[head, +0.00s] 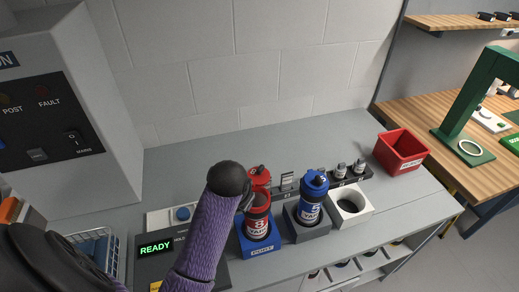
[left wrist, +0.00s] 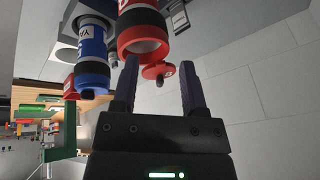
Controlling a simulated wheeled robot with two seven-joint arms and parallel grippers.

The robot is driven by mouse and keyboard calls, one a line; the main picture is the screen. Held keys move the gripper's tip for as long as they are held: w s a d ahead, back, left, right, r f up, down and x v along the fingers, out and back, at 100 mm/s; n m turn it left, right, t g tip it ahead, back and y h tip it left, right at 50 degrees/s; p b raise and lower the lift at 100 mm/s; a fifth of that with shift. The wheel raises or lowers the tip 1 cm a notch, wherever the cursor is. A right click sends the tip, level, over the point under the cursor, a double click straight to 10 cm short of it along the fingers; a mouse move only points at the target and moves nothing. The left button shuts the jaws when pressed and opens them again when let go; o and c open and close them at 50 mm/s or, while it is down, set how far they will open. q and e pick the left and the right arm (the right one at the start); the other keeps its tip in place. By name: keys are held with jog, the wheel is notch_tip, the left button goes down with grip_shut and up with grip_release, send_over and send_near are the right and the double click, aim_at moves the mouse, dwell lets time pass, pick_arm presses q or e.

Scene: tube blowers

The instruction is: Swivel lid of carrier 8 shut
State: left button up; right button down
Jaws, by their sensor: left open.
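The red carrier (head: 258,222), its number small and hard to read, stands upright in a blue block (head: 260,246). Its red lid (head: 257,173) is swung out to the side, so the mouth is uncovered. In the left wrist view the red carrier (left wrist: 141,32) shows its open dark end, with the lid (left wrist: 158,71) beside it. My left gripper (left wrist: 159,65) is open, its two dark fingers either side of the lid with gaps. In the head view my wrist mostly hides that gripper at the carrier's left. My right gripper is not in view.
A blue carrier (head: 310,205) with its lid on stands in a grey block (head: 308,230) close on the right. A white block (head: 350,205) with an empty hole, a red bin (head: 401,150) and a dark rack (head: 347,180) are further right.

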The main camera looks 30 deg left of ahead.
pick_arm(q)
jog(key=n+h, duration=0.1)
jog(key=h, duration=0.1)
send_near(261, 167)
jog(key=s, duration=0.1)
jog(key=shift+t, duration=0.3)
jog(key=b+x, duration=0.3)
jog(key=x, duration=0.6)
jog(key=shift+w+f, duration=0.2)
grip_shut()
